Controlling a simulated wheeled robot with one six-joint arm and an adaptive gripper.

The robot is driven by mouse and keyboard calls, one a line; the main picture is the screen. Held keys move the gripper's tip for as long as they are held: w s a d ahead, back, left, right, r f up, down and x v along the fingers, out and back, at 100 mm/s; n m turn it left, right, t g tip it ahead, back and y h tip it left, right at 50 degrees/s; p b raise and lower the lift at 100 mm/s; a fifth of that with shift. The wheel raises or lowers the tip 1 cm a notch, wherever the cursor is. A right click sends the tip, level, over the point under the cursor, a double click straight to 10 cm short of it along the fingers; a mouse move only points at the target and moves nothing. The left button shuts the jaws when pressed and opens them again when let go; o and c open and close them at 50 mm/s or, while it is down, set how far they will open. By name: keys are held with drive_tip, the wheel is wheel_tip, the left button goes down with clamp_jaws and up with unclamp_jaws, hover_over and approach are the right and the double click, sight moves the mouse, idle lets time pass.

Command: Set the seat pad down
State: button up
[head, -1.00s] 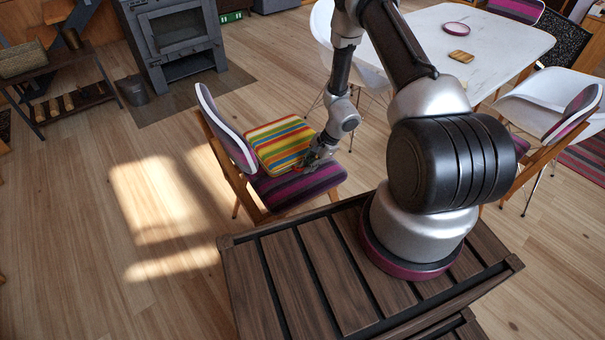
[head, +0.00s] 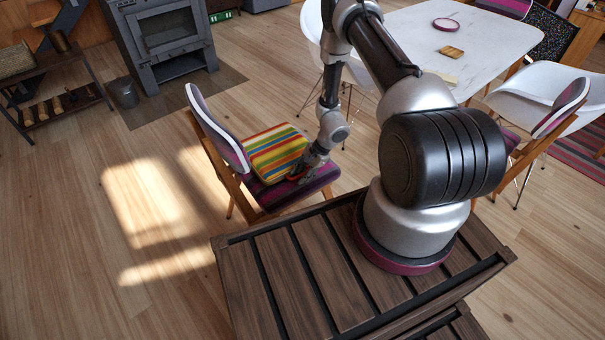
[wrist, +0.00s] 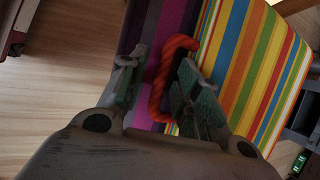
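The seat pad (head: 277,150), with bright yellow, orange, green and blue stripes, lies on the purple-striped seat (head: 318,182) of a wooden chair, close to its backrest (head: 217,130). It fills the right side of the wrist view (wrist: 265,65). Its orange-red loop handle (wrist: 160,85) reaches out over the seat. My gripper (head: 303,175) is low at the pad's near right edge. In the wrist view its fingers (wrist: 160,75) stand apart, with the loop between them and a gap at the left finger. The pad's underside is hidden.
A white table (head: 490,45) with a small wooden board (head: 451,52) and a pink-rimmed dish (head: 446,23) stands behind. White chairs (head: 545,90) flank it. A dark stove (head: 165,40) is at the back left. The floor left of the chair is clear.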

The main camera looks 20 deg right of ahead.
drive_tip(key=v, duration=1.2)
wheel_tip(320, 180, up, 31)
drive_tip(key=s+a+n, duration=0.3)
drive_tip(key=n, duration=0.5)
drive_tip(key=s+d+r+n+t+h, duration=0.1)
drive_tip(key=s+d+r+n+h, duration=0.1)
drive_tip(key=s+r, duration=0.7)
drive_tip(key=s+d+r+n+t+h, duration=0.1)
drive_tip(key=s+d+r+n+h, duration=0.1)
drive_tip(key=s+r+n, duration=0.3)
drive_tip(key=s+r+h, duration=0.1)
drive_tip(key=s+r, duration=0.3)
drive_tip(key=s, duration=0.4)
drive_tip(key=shift+d, duration=0.35)
